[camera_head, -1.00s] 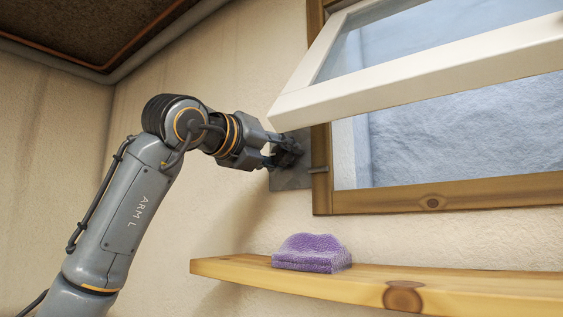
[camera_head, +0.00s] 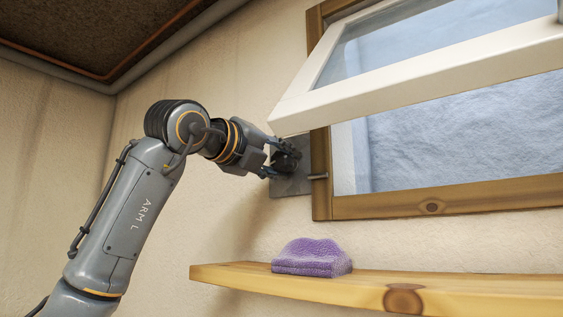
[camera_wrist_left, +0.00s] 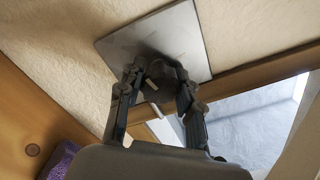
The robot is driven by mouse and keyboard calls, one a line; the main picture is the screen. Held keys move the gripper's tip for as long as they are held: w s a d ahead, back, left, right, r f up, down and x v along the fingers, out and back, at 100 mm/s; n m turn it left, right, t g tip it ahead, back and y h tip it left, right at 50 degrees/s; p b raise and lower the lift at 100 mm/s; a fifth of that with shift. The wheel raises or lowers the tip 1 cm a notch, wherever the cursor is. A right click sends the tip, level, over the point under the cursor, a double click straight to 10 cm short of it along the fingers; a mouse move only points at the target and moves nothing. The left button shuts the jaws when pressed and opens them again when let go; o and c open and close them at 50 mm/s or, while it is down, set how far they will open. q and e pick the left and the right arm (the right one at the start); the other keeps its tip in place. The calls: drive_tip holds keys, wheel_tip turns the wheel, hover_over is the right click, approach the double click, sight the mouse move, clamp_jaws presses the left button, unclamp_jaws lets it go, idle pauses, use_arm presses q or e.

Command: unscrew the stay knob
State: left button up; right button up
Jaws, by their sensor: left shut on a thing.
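The stay knob (camera_head: 287,157) is a small dark knob in front of a grey metal plate (camera_head: 299,184) on the wall, left of the window frame. My left gripper (camera_head: 279,160) is shut on it, with a finger on either side hiding most of it. In the left wrist view the two dark fingers (camera_wrist_left: 158,80) reach up to the plate (camera_wrist_left: 135,38), and the knob (camera_wrist_left: 158,70) shows only partly between them. A short grey rod (camera_head: 318,176) runs from the plate's side to the window frame. My right gripper is not in view.
The white window sash (camera_head: 400,85) is tilted open just above and right of the gripper. The wooden window frame (camera_head: 440,206) surrounds it. The wall left of the plate is clear.

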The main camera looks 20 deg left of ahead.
use_arm(q)
drive_tip(key=shift+a+r, duration=0.1)
drive_tip(key=shift+r, duration=0.1)
drive_tip(key=o, duration=1.2)
drive_tip(key=shift+f, duration=0.1)
drive_tip(key=v, duration=1.2)
